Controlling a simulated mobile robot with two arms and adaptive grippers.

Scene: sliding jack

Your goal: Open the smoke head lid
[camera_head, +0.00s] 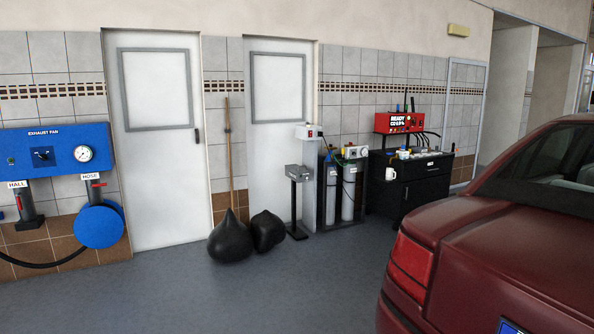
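No part is labelled as the smoke head, and I cannot tell for certain which one it is. A small grey box (299,172) stands on a thin dark post in front of the right white door; it may be the smoke head. Its top looks closed, but it is too small to make out a lid edge. Just above and behind it is a small white box (308,132) with a red part. Neither of my grippers is in view.
A dark red car (500,240) fills the right foreground. Two black bags (231,241) lie on the floor by the wall. Grey cylinders (330,190) and a black cabinet (425,185) stand right of the post. A blue exhaust fan panel (55,142) is at left. The centre floor is clear.

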